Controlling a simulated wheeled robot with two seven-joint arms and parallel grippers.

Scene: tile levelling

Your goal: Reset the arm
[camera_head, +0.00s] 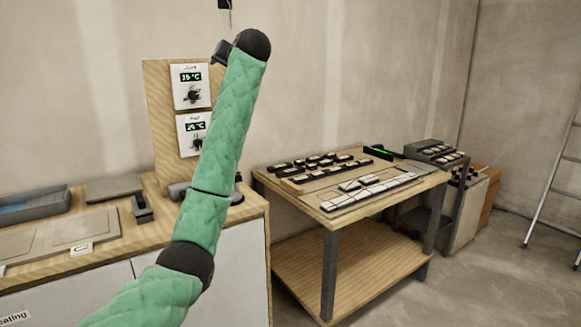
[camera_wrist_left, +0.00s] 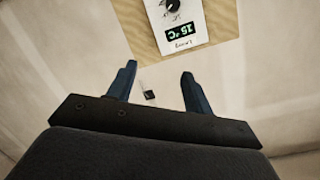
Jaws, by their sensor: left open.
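My left arm, in a green sleeve, rises from the bottom of the head view in front of the thermostat board (camera_head: 158,115). My left gripper (camera_head: 222,52) shows there only as a small dark part by the wrist, left of the black joint. In the left wrist view my left gripper (camera_wrist_left: 159,70) has its two blue fingers spread wide with nothing between them. Beyond the fingertips is the upper thermostat panel (camera_wrist_left: 179,28), seen upside down, with a dial and green digits. My right gripper is in neither view.
A wooden table (camera_head: 334,222) with rows of small tiles stands to the right. A counter (camera_head: 240,212) with a grey tray (camera_head: 35,207) is at the left, partly behind my arm. A ladder (camera_head: 552,185) leans at the far right. The floor at lower right is clear.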

